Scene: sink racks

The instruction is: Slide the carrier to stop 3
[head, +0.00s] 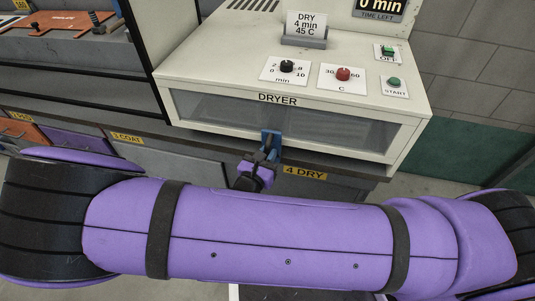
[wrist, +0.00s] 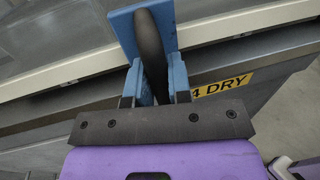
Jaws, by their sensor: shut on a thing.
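A blue plate (head: 271,139) with a dark upright bar, which I take for the carrier, is at the front lower edge of the dryer, just left of the "4 DRY" label (head: 305,172). My gripper (head: 262,158) is shut on its dark bar. In the wrist view the bar (wrist: 150,45) stands between the fingers of my gripper (wrist: 158,88), with the blue plate (wrist: 122,28) behind it. A yellow "COAT" label (head: 127,136) is farther left; its number is hard to read. No label clearly reading stop 3 shows.
The cream dryer (head: 300,95) stands just behind my gripper, with knobs, buttons and a "DRY 4 min 45 C" card (head: 306,24). Another yellow label (head: 17,115) is at the far left, above an orange and a purple panel. My purple arm covers the foreground.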

